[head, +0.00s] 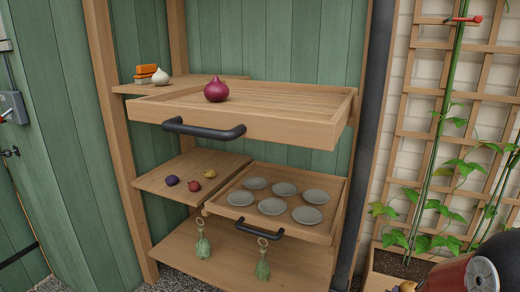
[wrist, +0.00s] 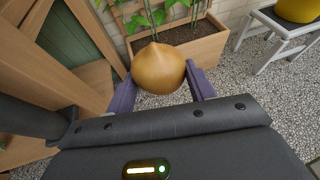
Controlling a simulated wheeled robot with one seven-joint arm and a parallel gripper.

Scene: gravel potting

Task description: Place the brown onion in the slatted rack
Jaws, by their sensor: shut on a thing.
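The brown onion (wrist: 158,68) is held between the two purple fingers of my gripper (wrist: 160,88) in the wrist view, its pointed tip toward the top of the picture. It is off the ground, over gravel and in front of a wooden planter. The slatted rack (head: 240,128) is the pulled-out upper wooden tray with a black handle in the head view. A red onion (head: 216,90) sits in it toward the left and back; the rest of its slatted floor is clear. The rack is not clearly seen in the wrist view.
A white onion (head: 160,77) and orange blocks (head: 146,70) sit on the shelf left of the rack. Below, a pulled-out tray (head: 281,231) holds several grey dishes. Small vegetables (head: 194,187) lie on the middle shelf. A dark post (head: 367,130) and trellis (head: 480,75) stand at right.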

